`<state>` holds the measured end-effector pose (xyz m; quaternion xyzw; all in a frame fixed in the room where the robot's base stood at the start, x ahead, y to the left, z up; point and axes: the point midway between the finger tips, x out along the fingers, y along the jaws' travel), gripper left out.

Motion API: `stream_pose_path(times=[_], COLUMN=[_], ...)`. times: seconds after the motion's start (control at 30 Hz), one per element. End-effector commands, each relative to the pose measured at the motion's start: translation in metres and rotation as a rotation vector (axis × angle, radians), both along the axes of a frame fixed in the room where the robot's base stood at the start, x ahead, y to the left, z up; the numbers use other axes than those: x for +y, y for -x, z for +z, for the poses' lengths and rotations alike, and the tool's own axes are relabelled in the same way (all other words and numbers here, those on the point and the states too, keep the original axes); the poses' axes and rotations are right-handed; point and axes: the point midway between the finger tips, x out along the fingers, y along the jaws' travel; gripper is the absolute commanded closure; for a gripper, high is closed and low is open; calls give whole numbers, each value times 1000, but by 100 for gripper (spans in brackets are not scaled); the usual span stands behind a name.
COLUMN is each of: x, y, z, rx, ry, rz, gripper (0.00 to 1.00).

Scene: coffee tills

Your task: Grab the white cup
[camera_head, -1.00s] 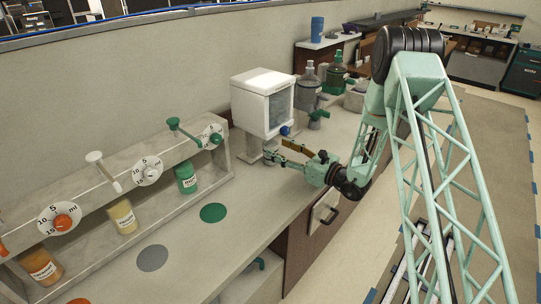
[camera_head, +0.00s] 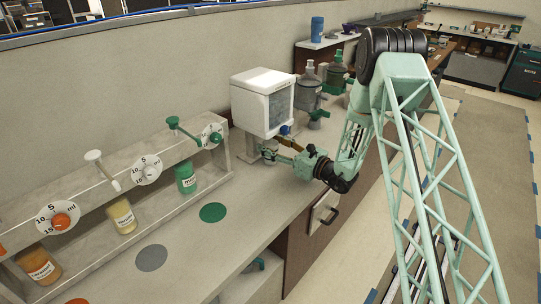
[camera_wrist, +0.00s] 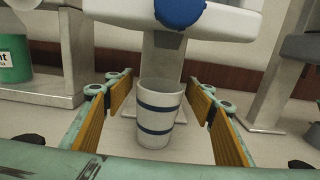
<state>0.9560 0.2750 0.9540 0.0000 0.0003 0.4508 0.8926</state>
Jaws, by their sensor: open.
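The white cup (camera_wrist: 157,117) has dark blue bands and stands upright below the blue knob of the white dispenser, in the wrist view. My gripper (camera_wrist: 160,100) is open, with one orange-padded finger on each side of the cup and visible gaps between the pads and the cup. In the head view, my gripper (camera_head: 272,148) reaches in from the right under the dispenser. The cup (camera_head: 269,145) is small there and partly hidden by the fingers.
The white dispenser (camera_head: 262,100) with its blue knob (camera_wrist: 179,10) overhangs the cup closely. A grey dispenser (camera_head: 309,95) stands to its right. A rack with a green bottle (camera_head: 186,179) and a yellow bottle (camera_head: 122,217) is at the left. The counter around the green disc (camera_head: 213,212) is clear.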

Motion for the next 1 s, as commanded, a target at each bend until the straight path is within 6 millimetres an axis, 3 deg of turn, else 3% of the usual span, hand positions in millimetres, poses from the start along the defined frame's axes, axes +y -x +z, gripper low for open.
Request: stream_pose_path(times=[0.57, 0.87, 1.0], x=[1, 1, 1], y=[-1, -1, -1], z=[0, 0, 0], rx=[0, 0, -1], ry=[0, 0, -1], rz=[-1, -1, -1], gripper=[50, 76, 77])
